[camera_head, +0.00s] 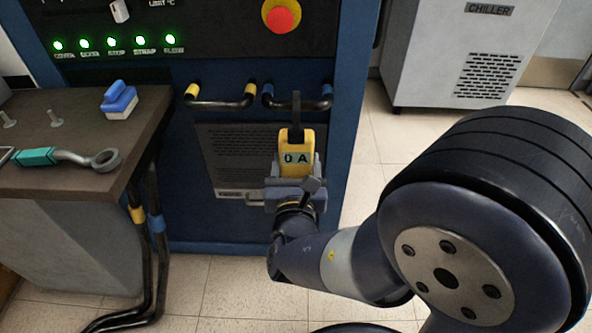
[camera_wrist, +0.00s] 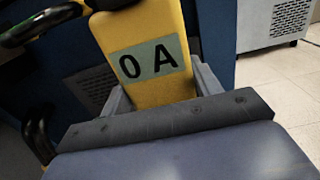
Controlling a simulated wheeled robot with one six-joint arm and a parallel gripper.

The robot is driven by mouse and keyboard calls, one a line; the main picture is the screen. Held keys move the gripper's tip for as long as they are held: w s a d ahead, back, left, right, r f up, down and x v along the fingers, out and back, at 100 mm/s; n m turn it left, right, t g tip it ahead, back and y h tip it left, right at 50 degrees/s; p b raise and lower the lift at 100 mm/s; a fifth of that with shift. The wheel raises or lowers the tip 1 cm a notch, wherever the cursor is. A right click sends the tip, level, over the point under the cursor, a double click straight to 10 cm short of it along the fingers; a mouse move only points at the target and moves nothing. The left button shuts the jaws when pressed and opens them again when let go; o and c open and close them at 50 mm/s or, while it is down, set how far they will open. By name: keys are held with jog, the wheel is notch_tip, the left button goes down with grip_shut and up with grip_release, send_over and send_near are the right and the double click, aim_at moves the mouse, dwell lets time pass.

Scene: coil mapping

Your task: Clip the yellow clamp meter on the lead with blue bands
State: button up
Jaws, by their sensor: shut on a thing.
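The yellow clamp meter (camera_head: 296,140) is held upright in my gripper (camera_head: 293,182), which is shut on its lower body. Its display reads 0 A. In the wrist view the meter (camera_wrist: 147,55) fills the middle, between the gripper's fingers (camera_wrist: 155,95). The meter's dark jaw points up in front of the blue-banded lead (camera_head: 297,103), a black loop on the blue cabinet. I cannot tell whether the jaw is around this lead or only in front of it. A yellow-banded lead (camera_head: 220,103) loops just to the left.
A brown-topped bench (camera_head: 70,175) stands at left with a teal-handled wrench (camera_head: 65,158) and a blue-and-white block (camera_head: 119,100). Black cables (camera_head: 153,265) hang beside it. A red button (camera_head: 282,15) is above the leads. A grey chiller (camera_head: 460,50) stands back right.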

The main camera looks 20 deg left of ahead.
jog(key=w+a+f+b, duration=0.1)
jog(key=w+f+b, duration=0.1)
jog(key=w, duration=0.4)
jog(key=shift+w+a+f+b, duration=0.15)
jog(key=shift+a+f+b, duration=0.15)
jog(key=shift+f, duration=0.2)
dwell(0.4)
dwell(0.3)
jog(key=o, duration=1.2)
jog(key=shift+o, duration=0.2)
jog(key=shift+f, duration=0.1)
jog(key=p+v, duration=0.2)
jog(key=v, duration=0.8)
jog(key=shift+s, duration=0.4)
jog(key=shift+w, duration=0.15)
